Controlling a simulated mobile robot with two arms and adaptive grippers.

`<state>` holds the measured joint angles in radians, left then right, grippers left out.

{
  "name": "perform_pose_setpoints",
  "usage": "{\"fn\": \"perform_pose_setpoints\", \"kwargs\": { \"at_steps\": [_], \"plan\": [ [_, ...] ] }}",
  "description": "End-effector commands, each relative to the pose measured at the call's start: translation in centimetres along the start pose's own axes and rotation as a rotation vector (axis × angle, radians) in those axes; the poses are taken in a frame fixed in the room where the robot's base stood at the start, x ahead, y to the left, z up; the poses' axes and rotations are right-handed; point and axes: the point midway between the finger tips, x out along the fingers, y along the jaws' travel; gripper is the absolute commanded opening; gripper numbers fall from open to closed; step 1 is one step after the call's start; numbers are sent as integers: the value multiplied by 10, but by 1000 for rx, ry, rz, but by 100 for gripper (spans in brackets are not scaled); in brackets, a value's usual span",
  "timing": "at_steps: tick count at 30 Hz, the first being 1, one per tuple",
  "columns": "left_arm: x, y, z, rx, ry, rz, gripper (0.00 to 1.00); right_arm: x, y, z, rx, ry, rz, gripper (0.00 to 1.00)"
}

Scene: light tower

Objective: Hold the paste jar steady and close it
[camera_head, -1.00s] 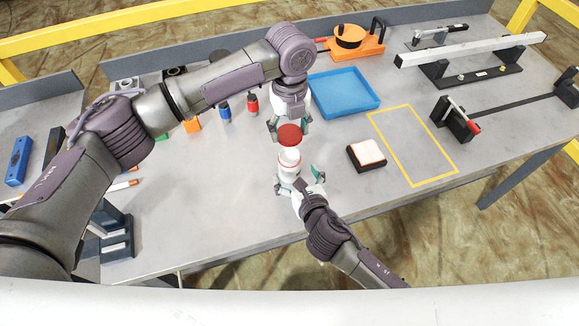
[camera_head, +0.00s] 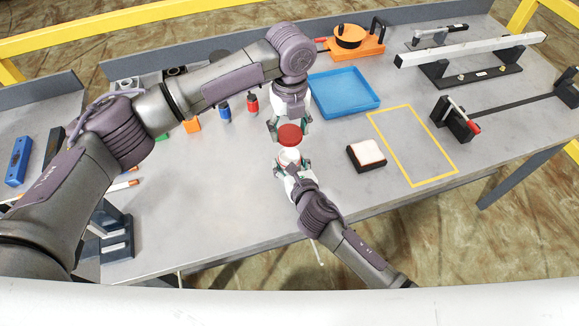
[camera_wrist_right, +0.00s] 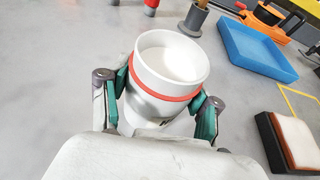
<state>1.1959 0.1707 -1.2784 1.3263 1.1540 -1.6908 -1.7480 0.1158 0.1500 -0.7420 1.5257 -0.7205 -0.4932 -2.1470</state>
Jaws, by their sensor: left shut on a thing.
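The white paste jar (camera_head: 289,156) stands upright on the bench; its open mouth shows in the right wrist view (camera_wrist_right: 170,56), with an orange-red band below the rim. My right gripper (camera_head: 291,166) is low at the jar, one finger on each side of it. A narrow gap seems to show beside the left-hand finger, so it looks open around the jar. My left gripper (camera_head: 290,127) points down above the jar, shut on the red lid (camera_head: 289,135). The lid is apart from the rim. The jar's lower part is hidden by my right gripper.
A blue tray (camera_head: 345,92) lies behind, right of my left gripper. A black block with a pale top (camera_head: 367,154) is right of the jar. A yellow outlined area (camera_head: 412,146) is empty. The bench left of the jar is mostly clear.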

Motion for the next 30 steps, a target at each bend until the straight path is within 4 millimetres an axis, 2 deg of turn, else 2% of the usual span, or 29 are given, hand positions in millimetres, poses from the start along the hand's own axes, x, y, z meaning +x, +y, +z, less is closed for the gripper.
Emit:
{"fn": "perform_pose_setpoints", "kwargs": {
  "at_steps": [1, 9, 14, 24, 30],
  "plan": [
    [0, 0, 0, 0, 0, 0, 51, 0, 0, 0, 0, 0, 0, 46],
    [0, 0, 0, 0, 0, 0, 51, 0, 0, 0, 0, 0, 0, 1],
    [6, 0, 0, 0, 2, 0, 51, 0, 0, 0, 0, 1, 0, 0],
    [50, 0, -1, -1, 3, -1, 51, 0, 0, 0, 0, 1, 0, 0],
    [50, 0, 0, 0, 1, -1, 51, 0, 0, 0, 0, 1, 0, 0]
  ]
}}
